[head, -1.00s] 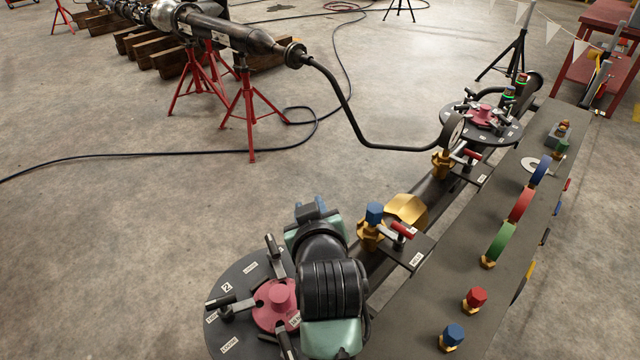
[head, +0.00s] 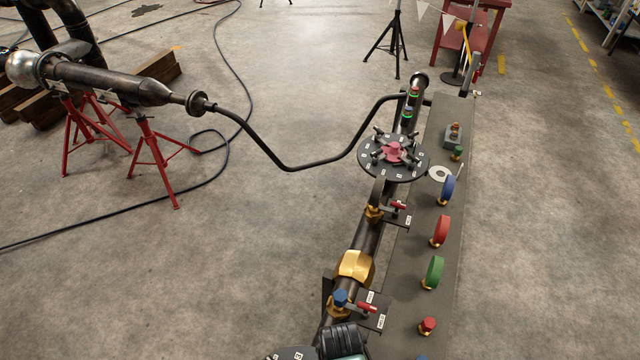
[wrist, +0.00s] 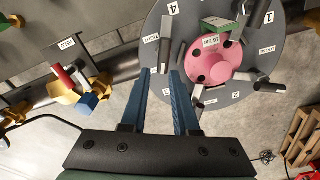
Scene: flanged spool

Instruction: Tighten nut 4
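In the wrist view a dark grey round flange (wrist: 262,88) with a pink hub (wrist: 236,53) fills the upper right. Grey bar-handled nuts stand around the hub. A label "4" is at the top, and the handled nut below it, likely nut 4 (wrist: 166,52), points down toward my gripper. My gripper (wrist: 162,72) is open, with two blue fingers. The nut's handle end appears near or between the fingertips; I cannot tell whether it touches.
A green block (wrist: 219,28) sits by the hub. Left in the wrist view is a brass valve (wrist: 66,96) with red and blue parts.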

